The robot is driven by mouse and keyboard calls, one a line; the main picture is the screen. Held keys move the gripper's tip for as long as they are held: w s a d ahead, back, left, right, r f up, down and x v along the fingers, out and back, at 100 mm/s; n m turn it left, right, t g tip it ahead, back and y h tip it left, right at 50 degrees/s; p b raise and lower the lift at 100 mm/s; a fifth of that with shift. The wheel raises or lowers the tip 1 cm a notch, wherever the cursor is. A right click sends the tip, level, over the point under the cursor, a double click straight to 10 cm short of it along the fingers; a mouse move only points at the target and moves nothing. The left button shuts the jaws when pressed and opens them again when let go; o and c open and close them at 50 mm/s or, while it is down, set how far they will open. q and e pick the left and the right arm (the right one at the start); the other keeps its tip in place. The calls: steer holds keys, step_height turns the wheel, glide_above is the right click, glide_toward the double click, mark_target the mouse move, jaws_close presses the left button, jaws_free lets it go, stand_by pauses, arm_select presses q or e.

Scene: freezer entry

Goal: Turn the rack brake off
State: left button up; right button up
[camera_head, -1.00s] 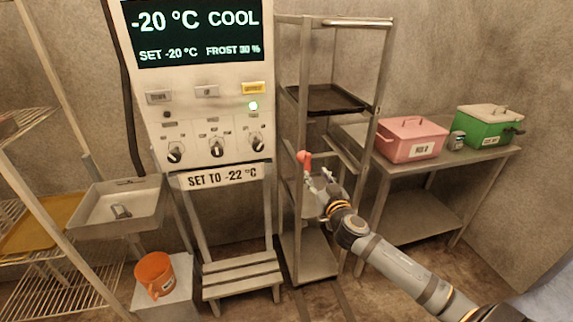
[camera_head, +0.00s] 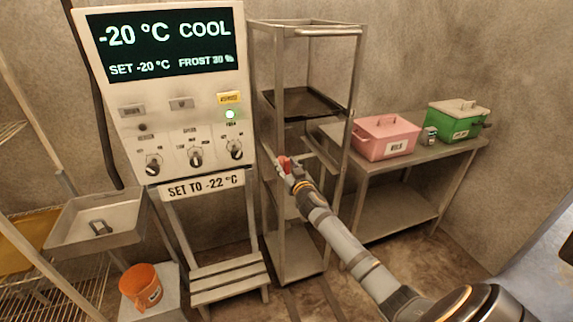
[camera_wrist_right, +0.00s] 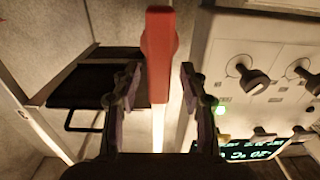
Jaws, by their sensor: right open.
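The metal rack (camera_head: 285,150) stands right of the control panel. Its red brake lever (camera_head: 284,163) is on the front post at mid height. In the right wrist view the lever (camera_wrist_right: 158,50) stands upright between the fingers. My right gripper (camera_head: 289,168) is at the lever, and in the head view it partly hides the lever. In the right wrist view my right gripper (camera_wrist_right: 158,78) is open, with one finger on each side of the lever and gaps visible to both. My left gripper is in neither view.
The control panel (camera_head: 168,110) with knobs stands close left of the rack. A step stool (camera_head: 230,278) and an orange bucket (camera_head: 141,287) are below it. A side table (camera_head: 400,215) with a pink box (camera_head: 386,138) and a green box (camera_head: 458,121) is at the right. The rack holds a dark tray (camera_head: 303,103).

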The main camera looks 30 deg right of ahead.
jaws_close()
stand_by(0.3)
steer(key=n, duration=0.3)
steer(key=shift+a+n, duration=0.3)
steer(key=shift+n, duration=0.1)
steer(key=shift+w+a+f+n, duration=0.1)
steer(key=shift+a+f+n, duration=0.2)
steer(key=shift+n, duration=1.7)
steer(key=shift+w+a+f+n, duration=0.15)
steer(key=shift+f+n, duration=0.2)
steer(key=shift+n, duration=1.65)
steer(key=shift+s+a+f+n, duration=0.1)
steer(key=shift+a+f+n, duration=0.2)
steer(key=shift+n, duration=1.7)
